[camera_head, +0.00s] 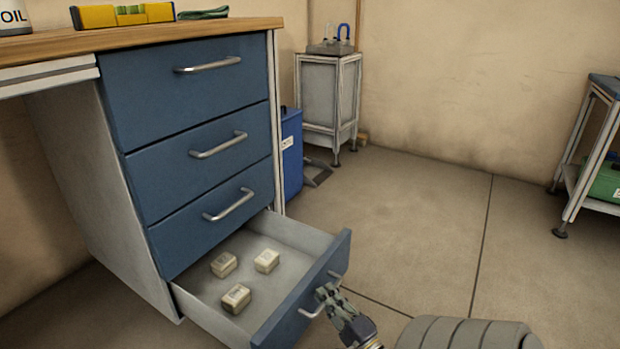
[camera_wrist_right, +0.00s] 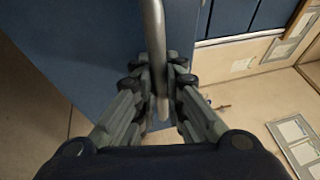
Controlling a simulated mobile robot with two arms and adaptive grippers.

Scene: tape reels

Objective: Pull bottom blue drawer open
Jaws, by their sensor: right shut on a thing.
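The bottom blue drawer (camera_head: 303,300) of the workbench stands pulled out, its light grey inside in view. Three small pale boxes (camera_head: 266,260) lie in it. My right gripper (camera_head: 328,292) is at the drawer's metal handle (camera_head: 312,311) in the head view. In the right wrist view, the fingers of my right gripper (camera_wrist_right: 160,85) are shut around the handle bar (camera_wrist_right: 153,30), with the blue drawer front (camera_wrist_right: 85,45) behind it. My left gripper is not in view.
Three shut blue drawers (camera_head: 190,85) sit above the open one. A blue bin (camera_head: 292,155) and a grey cabinet (camera_head: 325,95) stand behind the bench. A shelf cart (camera_head: 592,150) is at the right. The floor (camera_head: 430,220) between is clear.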

